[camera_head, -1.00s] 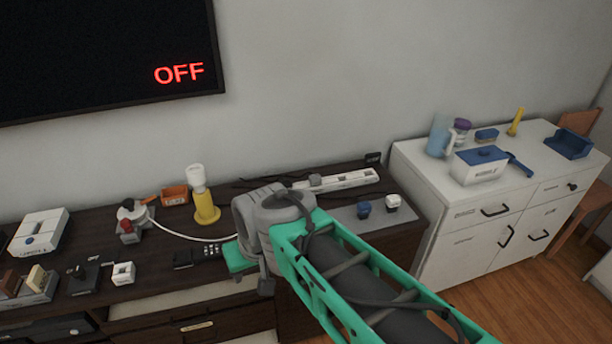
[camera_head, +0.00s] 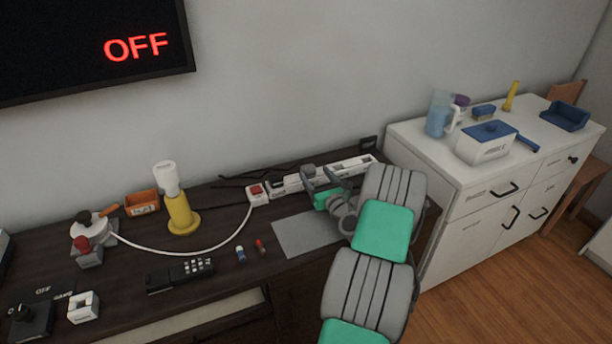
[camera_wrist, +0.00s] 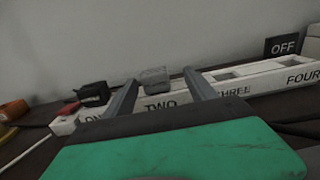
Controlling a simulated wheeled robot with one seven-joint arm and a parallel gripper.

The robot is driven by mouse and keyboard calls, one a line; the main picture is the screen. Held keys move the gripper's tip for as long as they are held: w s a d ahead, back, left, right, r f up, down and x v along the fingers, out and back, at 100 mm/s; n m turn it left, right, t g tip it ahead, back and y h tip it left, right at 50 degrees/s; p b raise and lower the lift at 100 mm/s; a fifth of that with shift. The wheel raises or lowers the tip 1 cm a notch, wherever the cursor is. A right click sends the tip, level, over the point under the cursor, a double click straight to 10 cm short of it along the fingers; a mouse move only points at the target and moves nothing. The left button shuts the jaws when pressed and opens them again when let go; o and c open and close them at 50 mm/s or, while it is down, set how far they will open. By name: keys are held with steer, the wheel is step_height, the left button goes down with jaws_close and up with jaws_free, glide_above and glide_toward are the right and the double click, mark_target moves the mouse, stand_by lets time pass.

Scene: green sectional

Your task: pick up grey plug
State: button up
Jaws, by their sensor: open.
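The grey plug (camera_wrist: 154,77) shows in the wrist view as a small translucent-looking grey block at the power strip, above the word TWO. My gripper (camera_wrist: 162,78) is open, with one finger on each side of the plug in that picture; I cannot tell whether they touch it. The long white power strip (camera_wrist: 255,82) runs across the wrist view. In the head view my gripper (camera_head: 322,180) is over the power strip (camera_head: 356,165) at the back of the dark cabinet, and the grey plug cannot be told apart from the gripper there.
A black plug (camera_wrist: 92,92) stands at the strip's ONE end, left of my gripper. A red switch (camera_head: 257,191) with a white cord lies at that end. A grey mat (camera_head: 305,235) lies in front. A yellow-and-white bottle (camera_head: 180,210) stands left. The wall is close behind.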

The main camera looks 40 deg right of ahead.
steer(key=x, duration=0.5)
steer(key=a+x, duration=0.1)
steer(key=x, duration=0.1)
steer(key=shift+w+d+r+p, duration=0.1)
steer(key=shift+w+r+p, duration=0.15)
steer(key=shift+w+p, duration=0.1)
steer(key=shift+s, duration=0.15)
steer(key=c, duration=1.3)
jaws_close()
steer(key=shift+r, duration=0.15)
